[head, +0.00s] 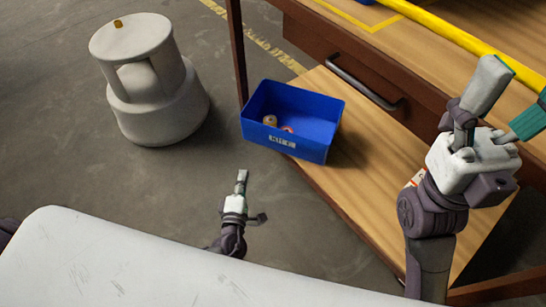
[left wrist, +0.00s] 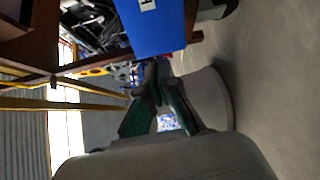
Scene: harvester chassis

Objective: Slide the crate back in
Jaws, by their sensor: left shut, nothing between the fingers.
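The blue crate (head: 314,152) sits at the left end of the workbench's lower wooden shelf (head: 350,190) and sticks out past its front edge. It has a pale label on its front and a few small items inside. Part of it shows in the left wrist view (left wrist: 158,32). My left gripper (head: 242,176) is shut and empty, below and left of the crate in the head view and apart from it. Its fingers also show in the left wrist view (left wrist: 153,82). My right gripper (head: 507,100) has its fingers spread, in front of the bench top at right.
A grey step stool (head: 150,90) stands on the floor left of the crate. A dark bench leg (head: 237,45) rises behind the crate's left end. A drawer with a handle (head: 362,83) is above the shelf.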

